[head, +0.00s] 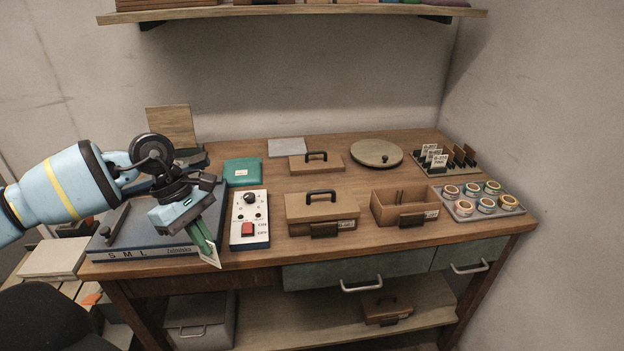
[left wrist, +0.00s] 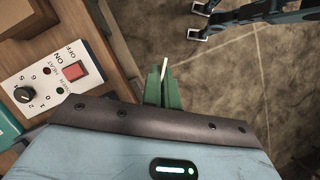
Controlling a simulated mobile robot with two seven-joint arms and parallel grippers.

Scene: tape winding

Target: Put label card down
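My left gripper (head: 205,243) is over the front left of the wooden workbench, with its green fingers pointing down. It is shut on a small white label card (head: 214,255), whose lower part sticks out below the fingertips by the bench's front edge. In the left wrist view the green fingers (left wrist: 160,88) are close together, and the card (left wrist: 165,69) shows edge-on as a thin white strip between them. The card's printed face cannot be read. My right gripper is not seen in the head view.
A control box (head: 249,218) with a red switch stands right of the gripper. A blue S M L board (head: 140,240) lies under my left arm. A lidded box (head: 322,215), an open box (head: 404,208), a tape tray (head: 482,199) and a card rack (head: 445,160) stand rightward.

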